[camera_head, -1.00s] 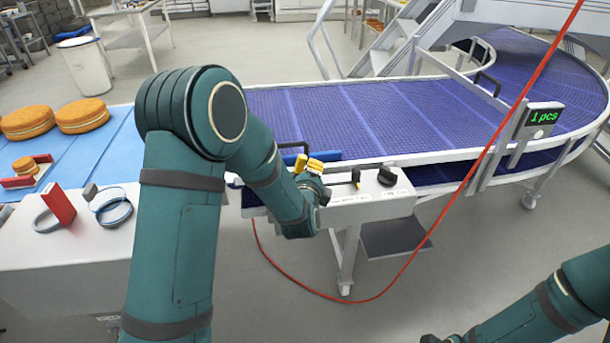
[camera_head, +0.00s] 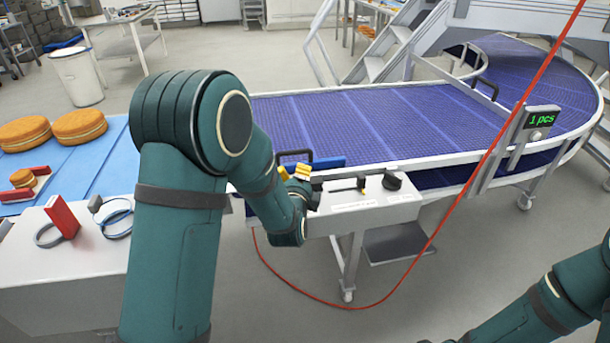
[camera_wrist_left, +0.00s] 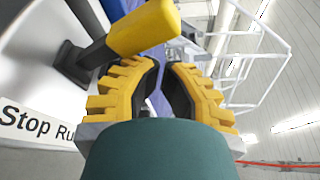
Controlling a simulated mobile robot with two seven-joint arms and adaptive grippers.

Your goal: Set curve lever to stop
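A lever with a yellow grip (camera_wrist_left: 145,28) and dark stem shows at the upper left of the left wrist view. Contact with the lever cannot be told. In the head view my left gripper (camera_head: 297,174) is at the left end of the white control box (camera_head: 375,206) and partly hides the lever. My right gripper is out of frame.
A red cable (camera_head: 480,165) crosses in front. A red block (camera_head: 62,216) stands at left.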

